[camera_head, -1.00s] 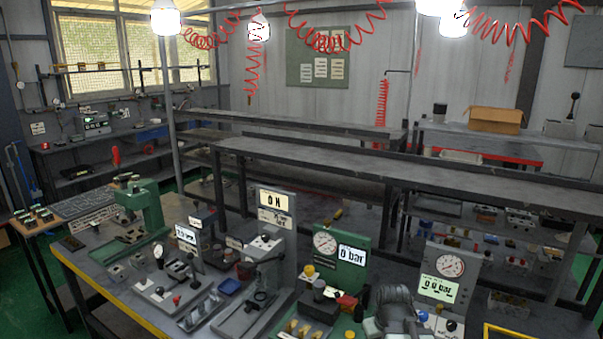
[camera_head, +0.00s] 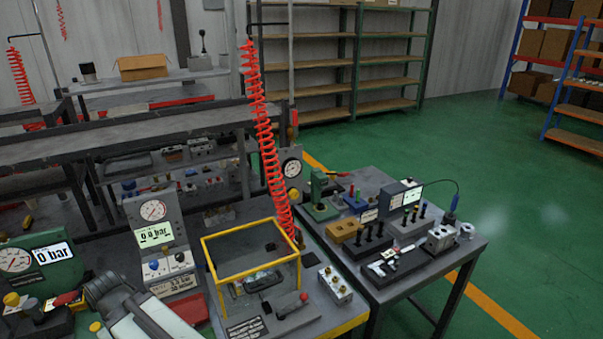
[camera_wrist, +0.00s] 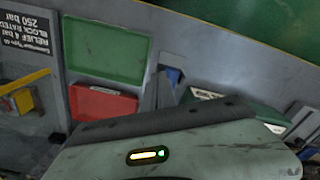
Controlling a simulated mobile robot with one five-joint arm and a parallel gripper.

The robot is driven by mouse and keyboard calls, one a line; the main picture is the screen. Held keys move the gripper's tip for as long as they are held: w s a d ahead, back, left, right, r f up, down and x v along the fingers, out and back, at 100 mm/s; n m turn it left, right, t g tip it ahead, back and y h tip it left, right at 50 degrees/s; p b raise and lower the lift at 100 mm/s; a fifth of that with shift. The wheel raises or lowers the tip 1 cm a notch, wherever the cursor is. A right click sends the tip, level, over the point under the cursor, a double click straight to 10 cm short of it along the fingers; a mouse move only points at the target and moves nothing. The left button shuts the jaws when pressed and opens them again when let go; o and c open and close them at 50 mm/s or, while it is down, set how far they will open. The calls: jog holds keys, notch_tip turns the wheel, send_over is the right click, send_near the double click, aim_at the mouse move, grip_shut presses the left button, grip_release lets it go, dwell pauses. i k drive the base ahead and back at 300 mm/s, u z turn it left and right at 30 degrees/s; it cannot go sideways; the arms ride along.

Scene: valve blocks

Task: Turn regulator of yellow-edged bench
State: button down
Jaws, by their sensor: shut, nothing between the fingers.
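The yellow-edged bench (camera_head: 348,326) fills the lower middle of the head view. On it a gauge panel (camera_head: 152,212) reads 0 bar, with blue and white knobs below. A second gauge panel (camera_head: 291,166) stands at the back right, beside the red coiled hose; I cannot tell which part is the regulator. My arm crosses the lower left of the head view, with its end out of frame. In the wrist view my gripper (camera_wrist: 168,82) is shut and empty, above a grey surface near a green tray (camera_wrist: 105,50) and a red tray (camera_wrist: 102,104).
A red coiled hose (camera_head: 265,130) hangs down to the bench. Another table (camera_head: 470,255) with blocks adjoins on the right. Green floor is clear beyond it.

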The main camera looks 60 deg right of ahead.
aim_at(293, 194)
jog(key=z, duration=0.4)
jog(key=k, duration=1.15)
jog(key=z, duration=0.7)
jog(key=i, duration=1.4)
jog(key=z, duration=0.35)
